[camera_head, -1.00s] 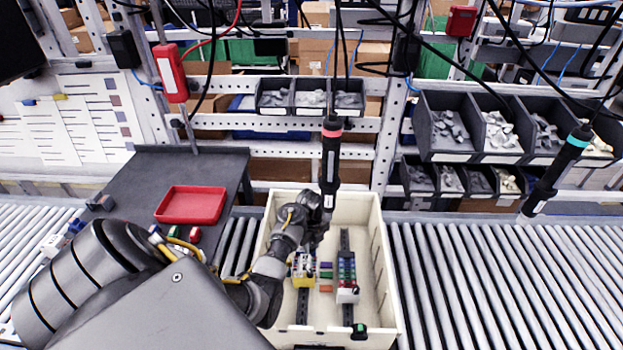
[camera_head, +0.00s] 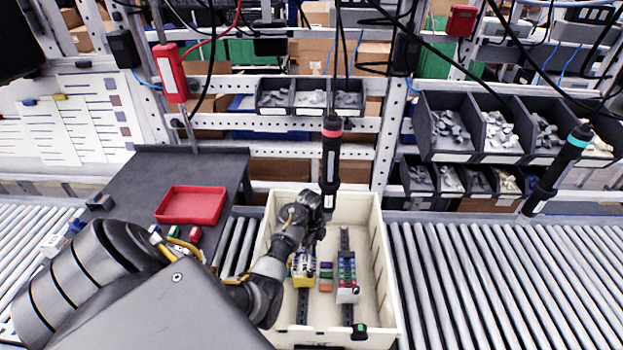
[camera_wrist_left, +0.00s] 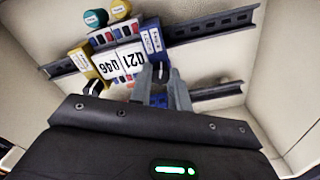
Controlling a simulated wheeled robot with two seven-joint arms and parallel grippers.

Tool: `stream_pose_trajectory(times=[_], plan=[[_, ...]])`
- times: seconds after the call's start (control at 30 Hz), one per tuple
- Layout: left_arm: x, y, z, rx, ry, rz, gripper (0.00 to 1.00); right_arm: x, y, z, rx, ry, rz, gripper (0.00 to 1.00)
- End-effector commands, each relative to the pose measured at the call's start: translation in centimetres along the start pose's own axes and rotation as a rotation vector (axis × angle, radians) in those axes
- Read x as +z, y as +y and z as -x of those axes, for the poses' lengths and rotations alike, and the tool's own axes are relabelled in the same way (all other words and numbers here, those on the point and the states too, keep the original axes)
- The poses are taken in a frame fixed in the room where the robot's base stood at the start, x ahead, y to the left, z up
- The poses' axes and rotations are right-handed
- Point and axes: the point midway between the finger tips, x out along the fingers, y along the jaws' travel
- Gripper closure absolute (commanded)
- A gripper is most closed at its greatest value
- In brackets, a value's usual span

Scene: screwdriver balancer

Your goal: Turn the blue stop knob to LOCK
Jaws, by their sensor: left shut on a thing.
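In the left wrist view, a blue end stop (camera_wrist_left: 152,40) stands at the end of a row of modules on a metal rail. My left gripper (camera_wrist_left: 163,76) is just in front of it, its fingers closed around a small blue part (camera_wrist_left: 159,99). I cannot tell whether this part is the stop's knob, nor read any LOCK mark. In the head view my left gripper (camera_head: 318,236) reaches down into the cream bin (camera_head: 385,290), over the left module row (camera_head: 302,277). The wrist hides its fingertips there. My right gripper is not in view.
A second module row (camera_head: 346,272) stands on the right rail. A teal round knob (camera_wrist_left: 95,18) and a yellow one (camera_wrist_left: 120,9) are near the modules. A hanging screwdriver (camera_head: 330,165) is close behind my wrist. A red tray (camera_head: 191,205) lies left of the bin.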

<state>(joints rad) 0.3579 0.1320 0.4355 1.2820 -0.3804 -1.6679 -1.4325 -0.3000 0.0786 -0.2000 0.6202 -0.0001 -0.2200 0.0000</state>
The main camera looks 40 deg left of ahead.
Motion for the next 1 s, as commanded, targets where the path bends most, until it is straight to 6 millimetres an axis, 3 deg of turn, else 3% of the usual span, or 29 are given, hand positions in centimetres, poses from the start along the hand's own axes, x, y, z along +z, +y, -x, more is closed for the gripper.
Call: stream_pose_trajectory(times=[1.0], plan=[[0.0,-0.03,0.01,-0.001,0.0,0.936,1.0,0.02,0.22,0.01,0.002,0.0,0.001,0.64]])
